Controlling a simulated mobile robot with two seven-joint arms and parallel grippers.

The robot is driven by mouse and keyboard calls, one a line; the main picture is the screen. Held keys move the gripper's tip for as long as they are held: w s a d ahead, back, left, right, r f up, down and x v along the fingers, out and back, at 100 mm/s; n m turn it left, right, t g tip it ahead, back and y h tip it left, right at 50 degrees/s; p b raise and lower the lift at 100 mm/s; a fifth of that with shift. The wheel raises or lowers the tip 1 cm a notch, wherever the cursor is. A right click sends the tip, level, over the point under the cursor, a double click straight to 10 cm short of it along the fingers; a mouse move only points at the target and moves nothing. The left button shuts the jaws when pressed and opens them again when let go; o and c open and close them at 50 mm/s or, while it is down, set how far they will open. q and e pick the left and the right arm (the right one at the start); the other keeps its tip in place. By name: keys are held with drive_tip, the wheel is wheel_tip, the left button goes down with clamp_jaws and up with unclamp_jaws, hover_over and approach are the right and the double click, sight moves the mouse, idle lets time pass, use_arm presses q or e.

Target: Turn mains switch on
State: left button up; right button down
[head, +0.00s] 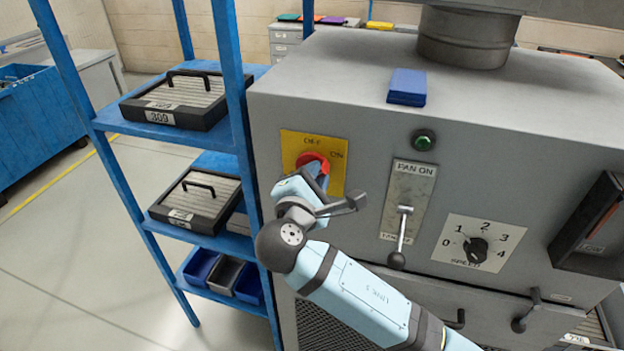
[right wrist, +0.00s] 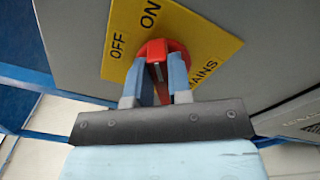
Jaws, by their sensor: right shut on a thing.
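The mains switch is a red rotary knob (head: 309,158) on a yellow plate (head: 335,180) on the grey cabinet's front. My right gripper (head: 318,172) reaches it from below and covers part of it. In the right wrist view the two fingers (right wrist: 155,88) are shut on either side of the red handle (right wrist: 157,50). There the plate (right wrist: 205,42) reads OFF, ON and MAINS, and the handle points roughly toward ON. Its exact angle is hard to tell. My left gripper is not in view.
Right of the switch are a FAN ON plate with a downward lever (head: 401,235), a green lamp (head: 423,140) and a speed dial (head: 476,250). A blue shelf rack (head: 240,110) with filter trays stands close on the left. A blue block (head: 407,86) lies on the cabinet.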

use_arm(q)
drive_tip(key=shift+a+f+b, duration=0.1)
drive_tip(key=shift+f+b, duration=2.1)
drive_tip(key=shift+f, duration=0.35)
use_arm(e)
drive_tip(key=shift+d+f+m, duration=0.1)
drive_tip(key=shift+f+m, duration=0.1)
drive_tip(key=shift+m, duration=0.95)
drive_tip(key=shift+d+f+m, duration=0.1)
drive_tip(key=shift+f+m, duration=0.15)
drive_tip(key=shift+m, duration=0.95)
drive_tip(key=shift+f+m, duration=0.2)
drive_tip(key=shift+m, duration=0.95)
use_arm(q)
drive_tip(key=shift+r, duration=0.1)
use_arm(e)
drive_tip(key=c, duration=1)
unclamp_jaws()
drive_tip(key=shift+c, duration=0.2)
